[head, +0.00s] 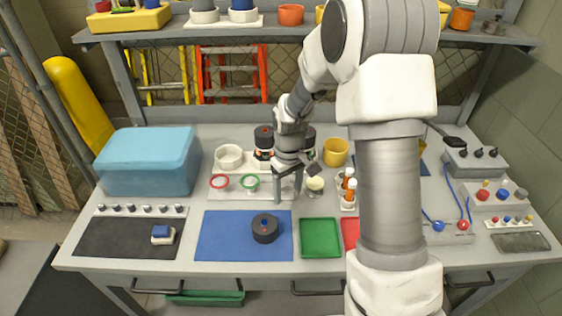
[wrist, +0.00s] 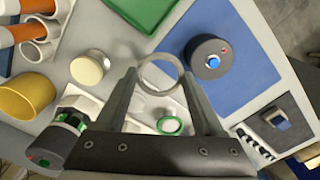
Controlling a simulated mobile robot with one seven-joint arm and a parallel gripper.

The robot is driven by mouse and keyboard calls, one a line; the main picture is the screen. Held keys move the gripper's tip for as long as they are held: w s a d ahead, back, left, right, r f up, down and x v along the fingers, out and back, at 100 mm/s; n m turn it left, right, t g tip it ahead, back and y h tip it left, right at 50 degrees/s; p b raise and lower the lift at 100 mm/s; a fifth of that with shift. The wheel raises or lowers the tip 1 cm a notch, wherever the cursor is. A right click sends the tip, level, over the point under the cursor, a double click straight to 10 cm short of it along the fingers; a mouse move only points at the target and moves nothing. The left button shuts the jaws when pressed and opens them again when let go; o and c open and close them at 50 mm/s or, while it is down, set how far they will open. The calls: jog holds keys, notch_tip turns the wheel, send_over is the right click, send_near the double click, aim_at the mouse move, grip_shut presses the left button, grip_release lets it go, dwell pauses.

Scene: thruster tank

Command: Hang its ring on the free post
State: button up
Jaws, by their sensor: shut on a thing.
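My gripper (head: 287,198) points down above the right part of a pale board (head: 230,194). In the wrist view its fingers (wrist: 165,92) are shut on a light grey ring (wrist: 160,73), held at the fingertips. The ring is hard to make out in the head view. A red ring (head: 220,181) and a green ring (head: 249,182) are on the board. The green ring also shows in the wrist view (wrist: 170,126), with a white centre. I cannot make out a bare post; my gripper covers part of the board.
A black cylinder (head: 265,228) stands on the blue mat (head: 215,236) in front. A cream-topped cup (head: 315,184) and an orange-bottle rack (head: 348,205) stand right of my gripper. A yellow cup (head: 336,151) and dark cylinders (head: 264,138) are behind. A blue box (head: 150,160) is at left.

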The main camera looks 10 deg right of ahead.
jog(key=w+n, duration=0.2)
jog(key=n, duration=0.1)
jog(key=w+n, duration=0.3)
jog(key=n, duration=0.1)
jog(key=w+n, duration=0.3)
jog(key=n, duration=0.1)
jog(key=shift+w+d+r+b, duration=0.1)
jog(key=shift+w+r+b, duration=0.05)
jog(key=shift+r+b, duration=0.15)
jog(key=w+n, duration=0.1)
jog(key=n, duration=0.2)
jog(key=shift+w+d+r, duration=0.1)
jog(key=shift+w, duration=0.3)
jog(key=shift+n, duration=0.3)
jog(key=shift+f+b, duration=1.55)
jog(key=shift+f, duration=0.5)
jog(key=shift+f, duration=0.2)
jog(key=shift+f+b, duration=0.4)
jog(key=shift+f, duration=0.1)
